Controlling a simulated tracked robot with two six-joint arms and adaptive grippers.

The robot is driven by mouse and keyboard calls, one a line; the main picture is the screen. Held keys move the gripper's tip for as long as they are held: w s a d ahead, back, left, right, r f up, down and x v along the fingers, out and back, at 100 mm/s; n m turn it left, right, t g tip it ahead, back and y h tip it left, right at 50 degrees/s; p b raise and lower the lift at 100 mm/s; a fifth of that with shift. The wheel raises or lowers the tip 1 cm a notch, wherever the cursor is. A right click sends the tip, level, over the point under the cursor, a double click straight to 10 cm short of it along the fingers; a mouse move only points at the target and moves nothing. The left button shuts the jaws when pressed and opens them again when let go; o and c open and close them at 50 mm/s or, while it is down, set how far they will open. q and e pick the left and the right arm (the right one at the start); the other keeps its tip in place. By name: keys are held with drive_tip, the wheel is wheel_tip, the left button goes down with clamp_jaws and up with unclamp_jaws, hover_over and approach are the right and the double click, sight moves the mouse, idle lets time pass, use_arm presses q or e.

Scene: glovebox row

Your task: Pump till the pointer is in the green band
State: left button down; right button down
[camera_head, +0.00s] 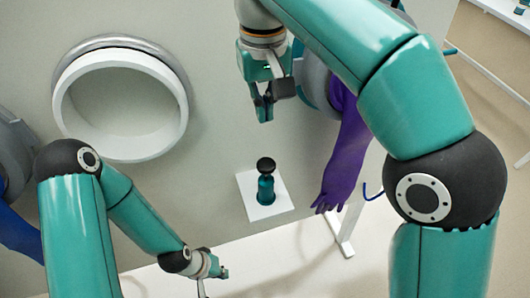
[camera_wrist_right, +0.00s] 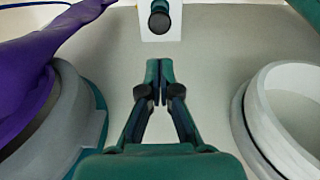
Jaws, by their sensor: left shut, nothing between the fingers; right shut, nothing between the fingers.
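The pump (camera_head: 266,189) is a small teal cylinder with a black round knob (camera_head: 265,164) on top. It stands on a white square plate (camera_head: 248,207) at the wall panel. In the right wrist view the knob (camera_wrist_right: 159,22) shows at the top, beyond the fingertips. My right gripper (camera_head: 263,115) is shut and empty, apart from the knob and above it in the head picture. Its closed fingers also show in the right wrist view (camera_wrist_right: 159,99). My left gripper (camera_head: 220,271) is shut and empty, low in the head view, below and left of the plate. No gauge, pointer or green band is visible.
A white-rimmed round port (camera_head: 170,132) opens in the panel left of the pump. A purple glove (camera_head: 345,157) hangs close to the pump's right. A blue glove (camera_head: 18,237) is at the far left. The panel between port and pump is clear.

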sight(266, 163)
wheel_tip(266, 163, down, 13)
drive_tip(key=shift+s+d+f+b, duration=0.1)
drive_tip(key=shift+s+b, duration=0.05)
drive_tip(key=shift+b, duration=0.7)
wheel_tip(266, 163, down, 5)
drive_tip(key=b, duration=0.3)
drive_tip(key=shift+s, duration=0.15)
drive_tip(key=shift+r+p, duration=0.4)
drive_tip(key=shift+p, duration=0.05)
wheel_tip(266, 163, up, 4)
drive_tip(key=p, duration=0.3)
drive_tip(key=shift+f, duration=0.1)
wheel_tip(266, 163, up, 10)
drive_tip(key=shift+w+p, duration=0.25)
drive_tip(key=shift+p, duration=0.1)
